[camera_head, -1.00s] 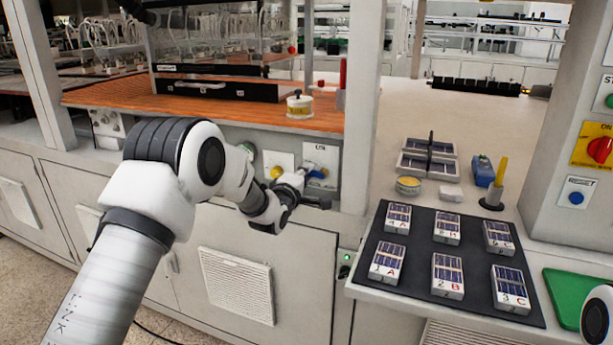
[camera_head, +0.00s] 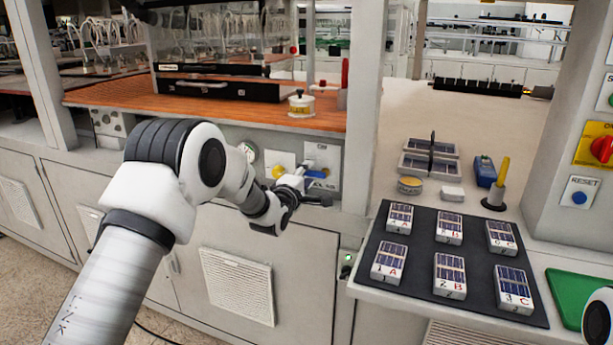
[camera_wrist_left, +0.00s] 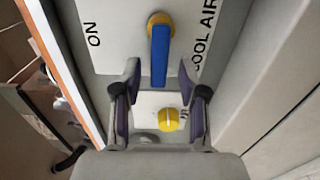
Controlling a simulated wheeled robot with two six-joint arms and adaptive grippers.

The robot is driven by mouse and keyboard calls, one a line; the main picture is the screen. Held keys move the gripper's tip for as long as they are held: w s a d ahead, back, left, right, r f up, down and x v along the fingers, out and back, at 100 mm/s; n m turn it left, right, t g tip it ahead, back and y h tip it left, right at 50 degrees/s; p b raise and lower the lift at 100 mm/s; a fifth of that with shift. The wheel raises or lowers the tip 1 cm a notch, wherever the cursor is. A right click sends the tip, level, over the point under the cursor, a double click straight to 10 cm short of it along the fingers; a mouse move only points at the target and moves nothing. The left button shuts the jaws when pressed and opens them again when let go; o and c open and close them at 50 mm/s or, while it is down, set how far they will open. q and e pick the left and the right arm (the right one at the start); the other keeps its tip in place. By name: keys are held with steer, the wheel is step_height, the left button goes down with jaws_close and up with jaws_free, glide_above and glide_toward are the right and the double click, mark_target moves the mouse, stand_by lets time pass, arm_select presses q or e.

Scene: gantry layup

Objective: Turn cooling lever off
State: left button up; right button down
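The cooling lever is a blue bar on a yellow hub (camera_wrist_left: 159,56), on a plate marked ON and COOL AIR. In the head view the blue lever (camera_head: 317,173) shows on the bench's front panel, partly hidden by my gripper. My left gripper (camera_head: 312,186) is close in front of that panel. In the left wrist view my left gripper (camera_wrist_left: 159,68) is open, with one fingertip on each side of the lever's free end and gaps visible on both sides. My right gripper is out of view.
A yellow knob (camera_wrist_left: 168,119) sits beside the lever plate, seen between my fingers. A gauge (camera_head: 248,152) is left on the panel. A white post (camera_head: 362,110) rises to the right. A black mat (camera_head: 420,266) with several labelled solar cells lies on the right counter.

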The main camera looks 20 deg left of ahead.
arm_select(q)
steer(key=s, duration=1.2)
steer(key=shift+a, duration=0.2)
